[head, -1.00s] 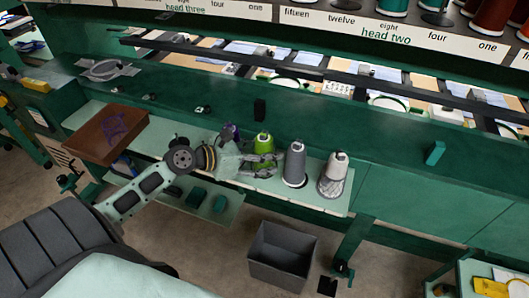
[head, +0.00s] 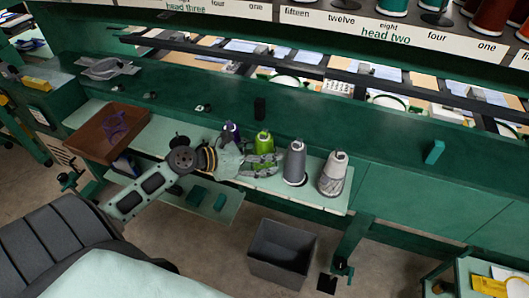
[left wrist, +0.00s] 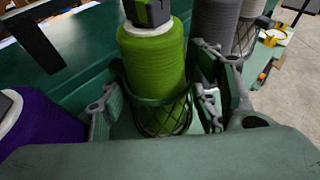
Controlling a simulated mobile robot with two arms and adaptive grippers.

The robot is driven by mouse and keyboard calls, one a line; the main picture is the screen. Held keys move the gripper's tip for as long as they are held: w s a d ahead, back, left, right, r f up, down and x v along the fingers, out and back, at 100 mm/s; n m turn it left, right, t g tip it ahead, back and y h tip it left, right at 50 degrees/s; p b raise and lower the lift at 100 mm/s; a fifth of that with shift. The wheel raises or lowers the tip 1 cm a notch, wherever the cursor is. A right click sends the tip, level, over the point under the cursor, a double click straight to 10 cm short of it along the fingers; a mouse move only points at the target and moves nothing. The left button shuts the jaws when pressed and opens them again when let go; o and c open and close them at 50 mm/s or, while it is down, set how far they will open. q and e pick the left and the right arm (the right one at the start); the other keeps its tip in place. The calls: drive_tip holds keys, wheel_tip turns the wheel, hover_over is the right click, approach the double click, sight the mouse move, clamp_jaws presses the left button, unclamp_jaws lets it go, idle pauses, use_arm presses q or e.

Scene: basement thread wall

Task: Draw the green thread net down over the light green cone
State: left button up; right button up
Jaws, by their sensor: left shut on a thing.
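The light green cone (head: 263,143) stands upright on the pale green shelf, and it fills the middle of the left wrist view (left wrist: 155,62). The green thread net (left wrist: 163,118) is around the cone's lower part, with a dark green rim and open mesh below it. Thread above the rim is bare. My left gripper (head: 262,165) is low at the cone, its fingers on either side of the net in the left wrist view (left wrist: 158,108). It is shut on the net. The net's bottom edge is hard to make out. My right gripper is not in view.
A purple cone (head: 230,132) stands close left of the green one. A grey cone (head: 295,164) and a pale, net-covered cone (head: 333,175) stand to the right. A brown tray (head: 83,143) with purple netting is at the shelf's left. A dark bin (head: 282,255) stands below.

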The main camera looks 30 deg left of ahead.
use_arm(q)
drive_tip(key=o, duration=0.8)
drive_tip(key=v, duration=1.2)
